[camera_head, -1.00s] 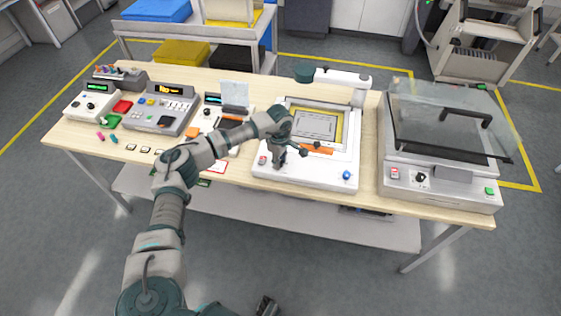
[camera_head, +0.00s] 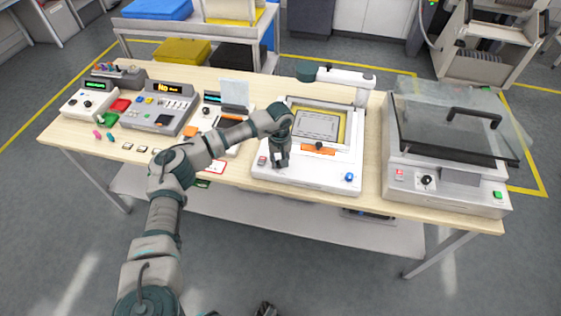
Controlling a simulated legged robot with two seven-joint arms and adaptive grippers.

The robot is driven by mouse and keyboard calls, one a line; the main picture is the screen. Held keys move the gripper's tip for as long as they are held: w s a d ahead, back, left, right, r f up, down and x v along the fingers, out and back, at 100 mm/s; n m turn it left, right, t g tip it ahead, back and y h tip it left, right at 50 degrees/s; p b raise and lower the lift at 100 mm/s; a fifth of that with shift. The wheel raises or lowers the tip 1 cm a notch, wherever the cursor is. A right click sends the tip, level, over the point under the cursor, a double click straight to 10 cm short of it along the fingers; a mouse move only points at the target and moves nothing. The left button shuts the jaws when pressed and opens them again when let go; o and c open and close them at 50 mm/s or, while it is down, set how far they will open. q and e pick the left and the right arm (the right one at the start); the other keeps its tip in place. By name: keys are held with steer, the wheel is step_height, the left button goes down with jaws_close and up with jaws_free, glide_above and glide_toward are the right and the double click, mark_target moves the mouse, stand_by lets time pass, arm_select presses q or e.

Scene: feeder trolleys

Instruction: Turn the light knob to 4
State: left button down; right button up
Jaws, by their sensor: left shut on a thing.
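The white machine (camera_head: 312,178) with a yellow-framed plate (camera_head: 318,126) stands at the middle of the bench. Its front panel has a red button (camera_head: 262,161) at the left and a blue button (camera_head: 349,177) at the right. My left gripper (camera_head: 281,163) points down onto this panel, just right of the red button. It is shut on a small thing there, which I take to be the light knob. The fingers hide the knob, so its setting and any numbers cannot be read. My right gripper is not in view.
An orange bar with a dark knob (camera_head: 318,147) lies close right of my gripper. A white overhead arm (camera_head: 345,77) rises behind. A glass-lidded machine (camera_head: 450,190) stands at right; control boxes (camera_head: 160,108) stand at left.

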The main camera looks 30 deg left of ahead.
arm_select(q)
steer(key=shift+w+a+r+m, duration=0.15)
steer(key=shift+r+m, duration=0.1)
steer(key=shift+m, duration=0.15)
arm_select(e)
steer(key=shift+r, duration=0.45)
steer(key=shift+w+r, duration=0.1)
arm_select(q)
steer(key=c, duration=1)
jaws_free()
steer(key=shift+o, duration=0.5)
steer(key=shift+f, duration=0.2)
steer(key=shift+r, duration=0.3)
step_height(320, 180, up, 11)
steer(key=shift+r, duration=0.15)
